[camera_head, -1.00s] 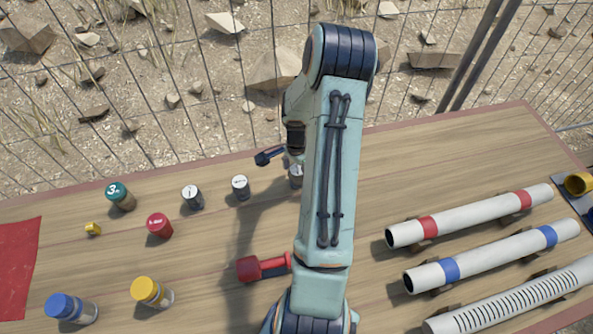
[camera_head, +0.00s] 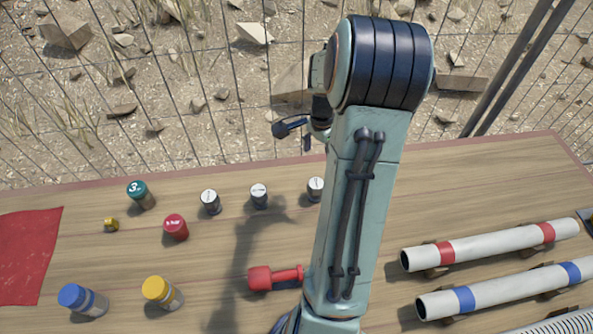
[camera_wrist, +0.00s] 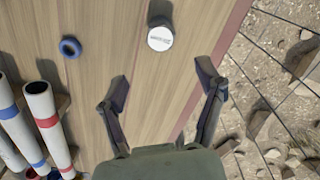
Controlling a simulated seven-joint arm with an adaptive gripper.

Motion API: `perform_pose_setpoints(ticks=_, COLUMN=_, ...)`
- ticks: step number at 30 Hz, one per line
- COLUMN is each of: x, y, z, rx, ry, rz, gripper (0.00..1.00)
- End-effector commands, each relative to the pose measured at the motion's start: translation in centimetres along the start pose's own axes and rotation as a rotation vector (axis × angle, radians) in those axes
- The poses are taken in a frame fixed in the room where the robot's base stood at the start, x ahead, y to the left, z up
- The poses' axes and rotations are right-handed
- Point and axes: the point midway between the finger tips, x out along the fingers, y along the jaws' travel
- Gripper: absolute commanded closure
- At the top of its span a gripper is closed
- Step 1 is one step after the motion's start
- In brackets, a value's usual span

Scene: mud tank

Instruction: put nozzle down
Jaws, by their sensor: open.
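My gripper (camera_wrist: 163,85) is open and empty in the wrist view, its two fingers spread above bare wood. In the head view my gripper (camera_head: 296,128) is partly hidden behind my arm, raised by the table's back edge. A small brass-yellow piece (camera_head: 111,225), which may be the nozzle, lies on the left of the table, well away from my gripper. A blue ring (camera_wrist: 70,47) lies on the wood in the wrist view; I cannot tell if it is the nozzle.
Three white-topped jars (camera_head: 259,195) stand near the back; one white lid (camera_wrist: 160,38) shows beyond my fingers. Green, red, blue and yellow-capped jars (camera_head: 163,292) stand left. A red tool (camera_head: 272,279) lies beside my arm. Banded white pipes (camera_head: 492,246) lie right. A wire fence (camera_head: 220,100) stands behind.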

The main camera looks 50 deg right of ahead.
Motion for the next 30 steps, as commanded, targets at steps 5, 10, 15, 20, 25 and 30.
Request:
perform_pose_setpoints(ticks=5, x=-0.3, y=-0.1, z=0.2, rx=-0.011, ry=0.000, rz=0.000, gripper=0.31)
perform_pose_setpoints(ticks=10, x=-3.4, y=-0.8, z=6.4, rx=-0.308, ry=0.014, rz=0.007, gripper=0.31)
perform_pose_setpoints(ticks=15, x=-8.2, y=2.6, z=18.5, rx=-0.949, ry=0.012, rz=0.010, gripper=0.31)
perform_pose_setpoints(ticks=20, x=-9.9, y=9.5, z=25.7, rx=-1.511, ry=-0.022, rz=-0.012, gripper=0.31)
perform_pose_setpoints(ticks=25, x=-9.9, y=14.4, z=28.2, rx=-1.865, ry=-0.060, rz=-0.037, gripper=0.31)
perform_pose_setpoints(ticks=30, x=-9.8, y=15.6, z=28.6, rx=-1.947, ry=-0.073, rz=-0.042, gripper=0.31)
